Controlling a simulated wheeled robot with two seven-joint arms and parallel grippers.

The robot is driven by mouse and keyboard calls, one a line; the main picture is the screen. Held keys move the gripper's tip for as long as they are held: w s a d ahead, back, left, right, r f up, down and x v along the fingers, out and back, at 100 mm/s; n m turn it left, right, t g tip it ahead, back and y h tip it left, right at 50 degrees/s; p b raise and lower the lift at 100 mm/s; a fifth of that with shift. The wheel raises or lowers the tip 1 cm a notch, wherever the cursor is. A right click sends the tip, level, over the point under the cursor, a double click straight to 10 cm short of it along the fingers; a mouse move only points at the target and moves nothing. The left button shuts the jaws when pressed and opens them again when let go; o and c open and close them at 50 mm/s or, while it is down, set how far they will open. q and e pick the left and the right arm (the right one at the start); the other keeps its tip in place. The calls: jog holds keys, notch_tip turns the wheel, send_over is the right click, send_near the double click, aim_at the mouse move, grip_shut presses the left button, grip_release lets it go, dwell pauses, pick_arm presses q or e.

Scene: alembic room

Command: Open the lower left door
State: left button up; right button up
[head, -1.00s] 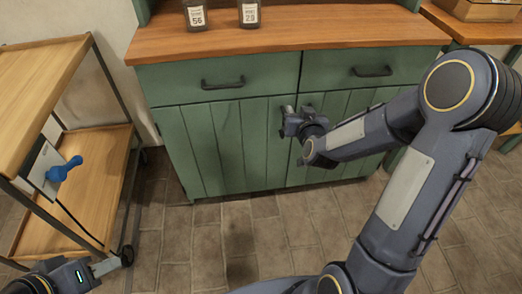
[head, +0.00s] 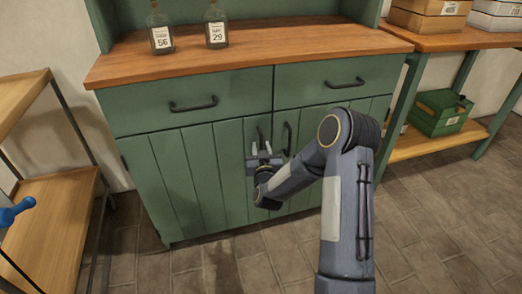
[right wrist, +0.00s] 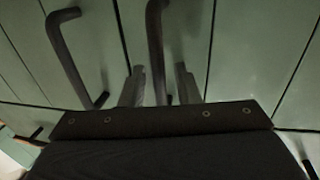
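The lower left door (head: 185,175) of the green cabinet is shut, flush with the front. Its dark vertical bar handle (head: 261,136) is near the door's right edge. My right gripper (head: 261,148) is in front of this handle, fingers pointing at the cabinet. In the right wrist view, my right gripper (right wrist: 160,84) is open, one finger on each side of a bar handle (right wrist: 156,40), with gaps visible beside the bar. The neighbouring door's handle (head: 287,138) is just to the right; it also shows in the right wrist view (right wrist: 75,60). My left gripper is out of view.
Two drawers with handles (head: 193,104) are above the doors. Two labelled bottles (head: 160,36) (head: 216,30) stand on the wooden top (head: 250,50). A wooden cart (head: 50,220) stands at the left. A bench with a green box (head: 438,112) is at the right. The floor before the left door is clear.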

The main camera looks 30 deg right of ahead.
jog(key=shift+w, duration=0.2)
jog(key=shift+c, duration=0.4)
grip_shut()
jog(key=shift+s, duration=0.1)
